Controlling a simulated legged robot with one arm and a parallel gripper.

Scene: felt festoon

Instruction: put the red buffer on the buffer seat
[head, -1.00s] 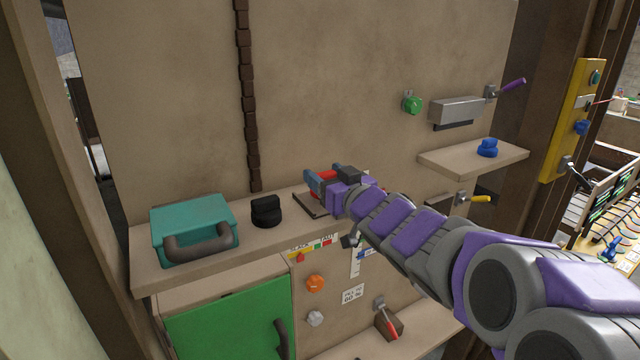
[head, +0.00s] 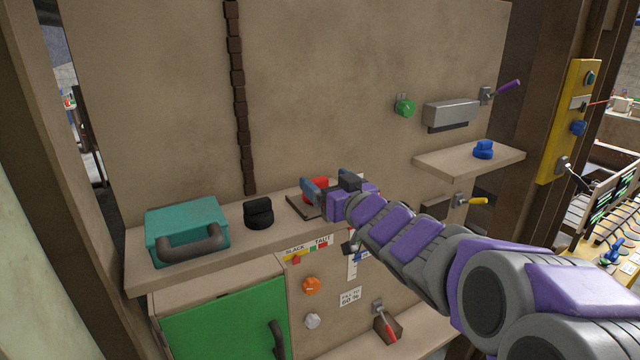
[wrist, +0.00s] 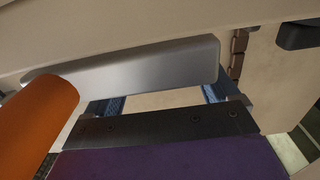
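The red buffer (head: 317,184) shows in the head view at the back of the middle of the long shelf, by a dark flat plate (head: 303,207) that looks like the buffer seat. My gripper (head: 326,180) is there, its blue fingers spread apart around or just in front of the red buffer. The gripper hides part of the buffer and plate, so I cannot tell how the buffer rests. In the wrist view the fingers (wrist: 160,98) stand wide apart. A grey bar (wrist: 150,62) hides their tips. An orange cylinder (wrist: 42,112) is close at left; I cannot tell what it is.
On the long shelf (head: 200,265) stand a black buffer (head: 258,213) and a teal case (head: 187,222). A blue buffer (head: 483,150) is on the upper right shelf (head: 450,162). Below are a green door (head: 225,320), an orange knob (head: 311,286) and a red-handled lever (head: 386,325).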

